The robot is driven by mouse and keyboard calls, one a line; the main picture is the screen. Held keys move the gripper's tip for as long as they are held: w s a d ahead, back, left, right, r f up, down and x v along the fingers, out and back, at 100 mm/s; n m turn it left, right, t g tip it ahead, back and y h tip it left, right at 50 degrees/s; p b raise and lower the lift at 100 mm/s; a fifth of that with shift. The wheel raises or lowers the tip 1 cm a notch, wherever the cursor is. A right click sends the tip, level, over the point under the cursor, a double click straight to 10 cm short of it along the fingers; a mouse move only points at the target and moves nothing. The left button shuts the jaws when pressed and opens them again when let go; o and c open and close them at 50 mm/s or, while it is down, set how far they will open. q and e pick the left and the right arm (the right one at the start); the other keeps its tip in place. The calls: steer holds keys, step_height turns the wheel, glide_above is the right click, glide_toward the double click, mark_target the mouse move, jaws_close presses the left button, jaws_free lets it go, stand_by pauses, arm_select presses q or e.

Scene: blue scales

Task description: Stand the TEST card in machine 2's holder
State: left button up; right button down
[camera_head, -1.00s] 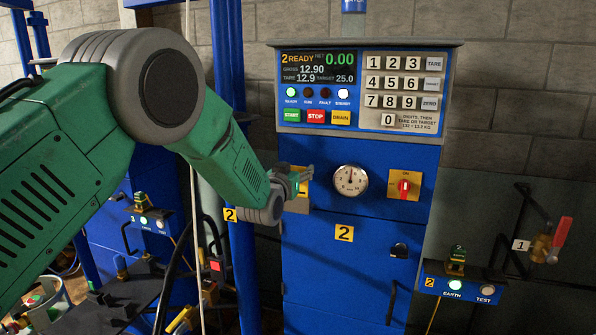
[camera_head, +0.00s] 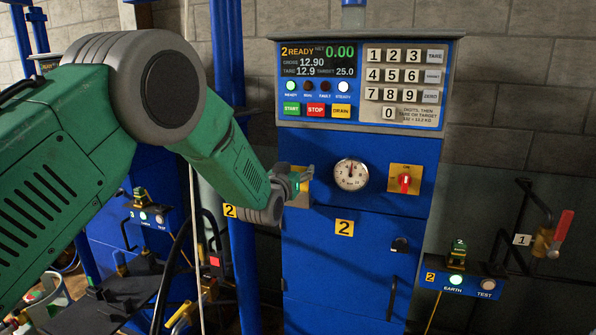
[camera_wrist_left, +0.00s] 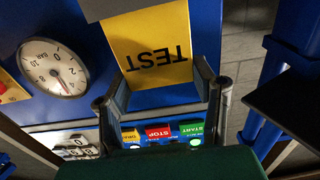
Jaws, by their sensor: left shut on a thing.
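The yellow TEST card (camera_wrist_left: 150,50) stands between the fingers of my left gripper (camera_wrist_left: 160,88), its lettering upside down in the left wrist view. My left gripper is shut on the card. A grey holder plate (camera_wrist_left: 140,8) covers the card's lower end; how deep the card sits is hidden. In the head view my left gripper (camera_head: 301,178) is at the upper left front of blue machine 2 (camera_head: 345,268). There the card (camera_head: 303,188) shows only as a yellow sliver above the grey holder (camera_head: 298,202). My right gripper is out of view.
A pressure gauge (camera_head: 351,174) and a red-knobbed switch (camera_head: 404,183) are right of the holder. The display and keypad panel (camera_head: 361,85) overhangs above. A blue post (camera_head: 243,270) stands close on the left. An EARTH/TEST box (camera_head: 462,281) and a red-handled valve (camera_head: 553,236) are at right.

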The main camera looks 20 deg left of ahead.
arm_select(q)
steer(key=o, duration=1.3)
steer(key=shift+s, duration=0.45)
steer(key=s, duration=1.1)
steer(key=shift+a, duration=0.15)
steer(key=shift+f, duration=0.15)
